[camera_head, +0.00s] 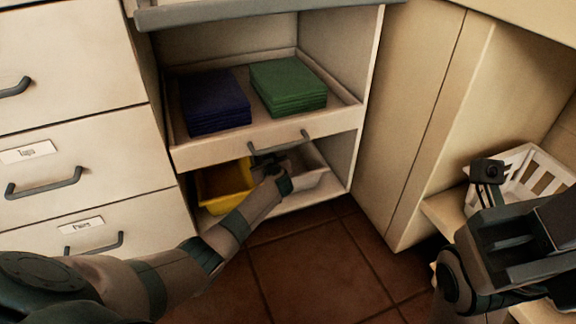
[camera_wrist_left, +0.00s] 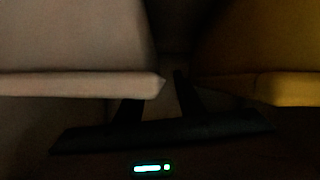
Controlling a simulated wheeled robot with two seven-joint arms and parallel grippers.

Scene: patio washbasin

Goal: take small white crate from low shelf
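The small white crate (camera_head: 312,172) stands on the low shelf under the pull-out tray, to the right of a yellow crate (camera_head: 222,182). In the left wrist view its pale wall and rim (camera_wrist_left: 75,86) fill the left side, and the yellow crate (camera_wrist_left: 270,88) is on the right. My left gripper (camera_head: 268,160) reaches in under the tray front, at the gap between the two crates. Its dark fingers (camera_wrist_left: 158,96) look apart, one partly hidden behind the white crate's rim. Whether they touch the crate is too dark to tell. My right gripper (camera_head: 508,245) is at the lower right, its fingers unclear.
The pull-out tray (camera_head: 235,147) above holds folded blue cloths (camera_head: 213,100) and green cloths (camera_head: 288,86), close over my left wrist. Drawers with handles (camera_head: 45,185) are on the left. A white slatted crate (camera_head: 545,182) stands on a right shelf. Tiled floor (camera_head: 320,265) is clear.

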